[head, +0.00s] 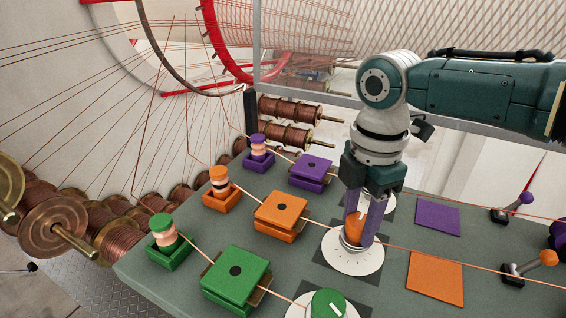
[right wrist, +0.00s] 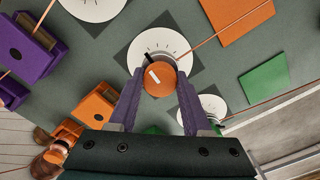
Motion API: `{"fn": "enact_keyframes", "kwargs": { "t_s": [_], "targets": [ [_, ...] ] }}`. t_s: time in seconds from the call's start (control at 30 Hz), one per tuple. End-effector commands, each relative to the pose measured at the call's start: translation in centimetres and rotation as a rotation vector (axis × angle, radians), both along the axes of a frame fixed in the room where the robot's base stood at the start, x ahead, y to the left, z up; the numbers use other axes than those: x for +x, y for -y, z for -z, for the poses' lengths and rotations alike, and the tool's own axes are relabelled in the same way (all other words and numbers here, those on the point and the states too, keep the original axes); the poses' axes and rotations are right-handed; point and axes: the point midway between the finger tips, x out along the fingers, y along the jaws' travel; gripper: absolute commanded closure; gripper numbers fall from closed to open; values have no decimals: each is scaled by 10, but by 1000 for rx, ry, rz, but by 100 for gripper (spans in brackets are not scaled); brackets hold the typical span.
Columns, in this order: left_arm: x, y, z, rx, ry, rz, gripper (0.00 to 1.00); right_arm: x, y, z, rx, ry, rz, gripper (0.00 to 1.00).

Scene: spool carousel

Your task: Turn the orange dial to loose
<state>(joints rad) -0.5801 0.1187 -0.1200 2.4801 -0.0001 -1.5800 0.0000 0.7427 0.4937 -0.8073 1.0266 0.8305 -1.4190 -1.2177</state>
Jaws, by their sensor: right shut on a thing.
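The orange dial (head: 355,228) stands on a round white scale plate (head: 340,255) in the middle row of the grey-green table. In the right wrist view the dial (right wrist: 159,76) shows a white pointer mark on top, and tick marks line the scale (right wrist: 158,40) behind it. My right gripper (head: 362,222) points down from above with its purple fingers on either side of the dial, shut on it. In the right wrist view the fingers of the right gripper (right wrist: 158,108) reach to the dial's sides. No wording on the scale is readable. My left gripper is not in view.
A green dial (head: 327,304) and orange block (head: 281,212) stand nearby. A purple block (head: 311,170) and green block (head: 236,276) sit in neighbouring rows. An orange lever (head: 540,260) and purple lever (head: 518,202) stand at right. Thin wires cross the table; flat orange (head: 436,278) and purple (head: 437,217) squares lie right.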

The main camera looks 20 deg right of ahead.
Motion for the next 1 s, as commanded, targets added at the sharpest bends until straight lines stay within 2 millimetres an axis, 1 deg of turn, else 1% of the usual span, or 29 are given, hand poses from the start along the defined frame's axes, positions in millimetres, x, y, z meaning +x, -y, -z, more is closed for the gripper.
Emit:
{"fn": "enact_keyframes", "kwargs": {
  "t_s": [0.3,0.77,0.8,1.0],
  "targets": [
    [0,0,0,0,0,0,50,0,-1,-1,3,-1,-87,100],
    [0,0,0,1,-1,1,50,0,-1,-1,3,0,-98,100],
    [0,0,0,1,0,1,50,0,-1,-1,3,0,-98,47],
    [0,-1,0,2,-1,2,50,0,-1,-1,2,0,-96,24]
  ]
}}
